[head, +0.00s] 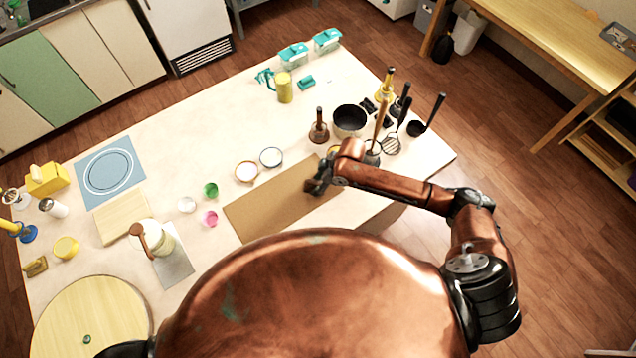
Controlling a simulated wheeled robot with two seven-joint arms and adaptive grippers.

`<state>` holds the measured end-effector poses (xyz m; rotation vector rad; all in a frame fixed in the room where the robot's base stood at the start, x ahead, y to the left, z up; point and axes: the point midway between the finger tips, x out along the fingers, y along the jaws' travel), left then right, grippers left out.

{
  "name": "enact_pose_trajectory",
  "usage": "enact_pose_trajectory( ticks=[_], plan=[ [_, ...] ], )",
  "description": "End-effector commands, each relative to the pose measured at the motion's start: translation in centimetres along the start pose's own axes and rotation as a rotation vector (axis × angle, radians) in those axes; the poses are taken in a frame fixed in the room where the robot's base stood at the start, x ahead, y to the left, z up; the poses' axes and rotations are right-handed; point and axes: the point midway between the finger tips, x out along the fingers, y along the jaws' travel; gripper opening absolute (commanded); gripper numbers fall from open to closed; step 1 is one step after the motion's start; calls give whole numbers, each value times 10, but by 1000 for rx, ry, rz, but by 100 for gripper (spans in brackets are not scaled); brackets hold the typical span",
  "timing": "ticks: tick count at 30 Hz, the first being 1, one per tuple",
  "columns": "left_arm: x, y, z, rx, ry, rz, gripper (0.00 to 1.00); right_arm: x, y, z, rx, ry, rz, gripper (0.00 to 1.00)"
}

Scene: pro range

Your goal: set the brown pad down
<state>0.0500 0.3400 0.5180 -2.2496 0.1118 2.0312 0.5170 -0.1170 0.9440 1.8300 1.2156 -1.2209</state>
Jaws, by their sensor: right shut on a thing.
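The brown pad (268,208) is a flat rectangle over the front middle of the pale table. Its right end lies under my right arm and is partly hidden. My right gripper (315,187) is shut on the pad near its right part. I cannot tell whether the pad rests on the table or is held slightly above it. My left gripper is not in view.
A white bowl (246,172), a pink cup (209,218) and a green cup (211,190) stand close behind and left of the pad. A black pot (349,120) and several utensils stand behind my right arm. The table's middle back is clear.

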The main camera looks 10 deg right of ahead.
Motion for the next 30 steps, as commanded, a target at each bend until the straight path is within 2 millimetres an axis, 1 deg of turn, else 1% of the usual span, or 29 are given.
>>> enact_pose_trajectory(
  ticks=[1, 6, 9, 16, 19, 23, 30],
  plan=[
    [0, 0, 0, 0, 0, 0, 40, 2, 0, 1, 0, 0, -1, 40],
    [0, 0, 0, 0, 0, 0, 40, 1, 0, 0, 0, 0, -1, 52],
    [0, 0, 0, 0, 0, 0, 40, 1, 0, 0, 0, 0, -1, 57],
    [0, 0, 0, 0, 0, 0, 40, 1, 0, 0, 0, 0, -1, 57],
    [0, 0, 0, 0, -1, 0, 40, -4, 0, -1, 0, 0, 1, 57],
    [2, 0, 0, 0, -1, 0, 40, -20, 1, 0, -1, 0, 1, 57],
    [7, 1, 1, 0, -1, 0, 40, -71, 1, 0, -2, 0, 2, 57]
  ],
)
